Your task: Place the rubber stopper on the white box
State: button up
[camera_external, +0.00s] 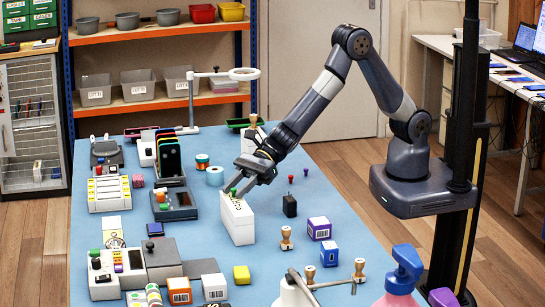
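The white box (238,221) stands upright near the middle of the blue table, with small dark marks or holes on its top. My gripper (236,190) reaches down from the upper right, with its dark fingers just above the top of the white box. A small green piece (233,192) shows at the fingertips, over the box top. It may be the rubber stopper, but it is too small to be sure. I cannot tell whether the fingers grip it, or whether it touches the box.
A purple-and-white box (319,228) and wooden stamps (286,238) lie toward the front right. The blue table (255,268) has free room in front.

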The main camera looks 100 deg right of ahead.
jog(key=shift+r, duration=0.2)
jog(key=b+v, duration=0.1)
jog(key=v, duration=1.1)
jog(key=shift+f, duration=0.15)
jog(key=shift+o, duration=0.5)
jog(key=shift+d, duration=0.1)
